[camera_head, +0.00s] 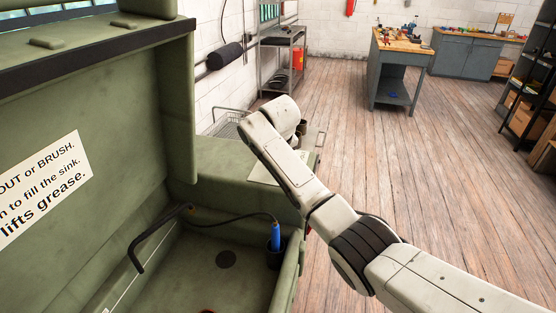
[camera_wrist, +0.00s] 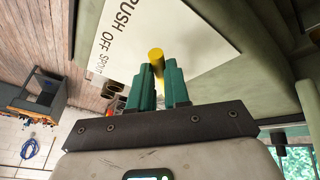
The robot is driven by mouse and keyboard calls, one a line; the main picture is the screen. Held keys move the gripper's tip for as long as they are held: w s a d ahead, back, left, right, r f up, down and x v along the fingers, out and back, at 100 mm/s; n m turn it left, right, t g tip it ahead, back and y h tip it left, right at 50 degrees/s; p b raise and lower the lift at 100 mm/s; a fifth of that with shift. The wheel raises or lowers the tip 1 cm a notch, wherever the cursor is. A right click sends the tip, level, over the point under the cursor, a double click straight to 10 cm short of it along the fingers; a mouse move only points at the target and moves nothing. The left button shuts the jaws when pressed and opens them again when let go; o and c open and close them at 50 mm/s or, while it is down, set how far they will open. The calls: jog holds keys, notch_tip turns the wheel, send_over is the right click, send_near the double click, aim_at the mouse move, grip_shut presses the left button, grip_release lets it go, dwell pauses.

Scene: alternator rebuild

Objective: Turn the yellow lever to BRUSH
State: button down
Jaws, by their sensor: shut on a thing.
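The yellow lever (camera_wrist: 156,56) shows in the wrist view as a short round yellow bar between the green fingers of my gripper (camera_wrist: 160,80). My gripper is shut on it. Behind it is a white plate (camera_wrist: 190,25) lettered PUSH, OFF and SPOUT; the rest of its lettering is hidden or out of view. In the head view my arm reaches over the green parts washer's side shelf, where a white plate (camera_head: 262,172) shows partly. The lever and my fingertips are hidden there by my arm.
The green washer's sink (camera_head: 180,270) holds a black bent spout (camera_head: 150,240) and a blue brush (camera_head: 276,237) on a hose, standing in a dark cup. A sign (camera_head: 40,190) is on the washer's back wall. A workbench (camera_head: 400,70) stands far off; the wood floor between is clear.

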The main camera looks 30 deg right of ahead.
jog(key=c, duration=1.1)
grip_release()
jog(key=b+v, duration=0.1)
jog(key=v, duration=1)
jog(key=shift+b, duration=0.3)
jog(key=shift+a+f, duration=0.1)
